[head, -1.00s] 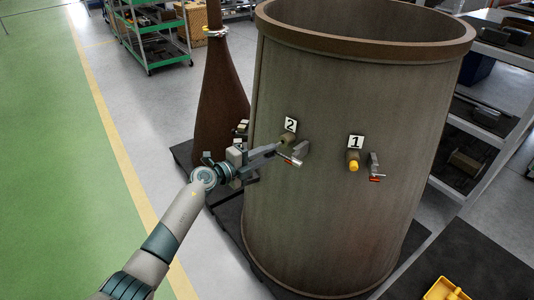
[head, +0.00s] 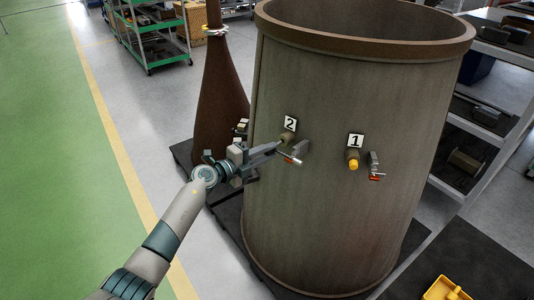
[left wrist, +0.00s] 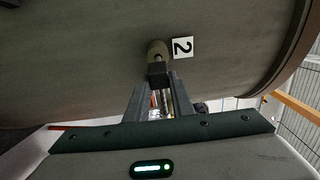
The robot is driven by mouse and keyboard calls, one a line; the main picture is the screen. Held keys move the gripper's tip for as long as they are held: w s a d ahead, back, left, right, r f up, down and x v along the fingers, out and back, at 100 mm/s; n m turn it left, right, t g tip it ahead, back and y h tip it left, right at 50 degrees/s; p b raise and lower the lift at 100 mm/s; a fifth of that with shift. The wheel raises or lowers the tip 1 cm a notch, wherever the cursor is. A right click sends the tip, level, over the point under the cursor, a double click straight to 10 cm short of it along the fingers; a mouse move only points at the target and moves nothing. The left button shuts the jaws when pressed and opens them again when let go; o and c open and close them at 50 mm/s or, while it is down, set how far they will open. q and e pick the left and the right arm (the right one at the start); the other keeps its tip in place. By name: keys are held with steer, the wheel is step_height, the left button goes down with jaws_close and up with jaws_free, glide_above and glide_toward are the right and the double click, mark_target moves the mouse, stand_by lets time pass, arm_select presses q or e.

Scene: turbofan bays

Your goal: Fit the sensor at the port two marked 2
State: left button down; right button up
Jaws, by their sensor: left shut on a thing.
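The port marked 2 is a short brownish stub (left wrist: 157,48) on the side of the large drum-shaped casing (head: 345,220), beside the white label 2 (head: 290,124). My left gripper (head: 276,148) reaches it from the left. In the left wrist view its two fingers (left wrist: 159,84) are shut on a dark, blocky sensor (left wrist: 158,70), whose far end lines up with the stub and looks to touch it. How deep it sits cannot be told. A small valve with a red-tipped handle (head: 292,159) is just right of the fingers. My right gripper is not in view.
Port 1 (head: 353,160) with a yellow cap and another red-handled valve (head: 375,168) are to the right. A brown cone (head: 220,100) stands behind my left arm. A yellow tray (head: 445,290) lies on the dark table at lower right. Shelves stand at the right.

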arm_select(q)
steer(key=shift+b+x, duration=0.65)
steer(key=shift+x, duration=0.6)
stand_by(0.7)
steer(key=shift+w+d+f+b, duration=0.1)
steer(key=shift+w+d+b, duration=0.25)
steer(key=shift+w+b, duration=0.15)
steer(key=shift+w+d+b, duration=0.3)
steer(key=shift+w+b, duration=0.1)
steer(key=shift+w, duration=0.2)
stand_by(1.0)
steer(key=c, duration=1.5)
jaws_free()
steer(key=shift+o, duration=0.2)
steer(key=shift+s+a, duration=0.1)
steer(key=shift+a, duration=0.05)
steer(key=shift+s+a, duration=0.3)
steer(key=shift+a, duration=0.15)
steer(key=b+v, duration=0.1)
steer(key=v, duration=1.5)
steer(key=shift+s+d, duration=0.1)
steer(key=shift+d, duration=0.05)
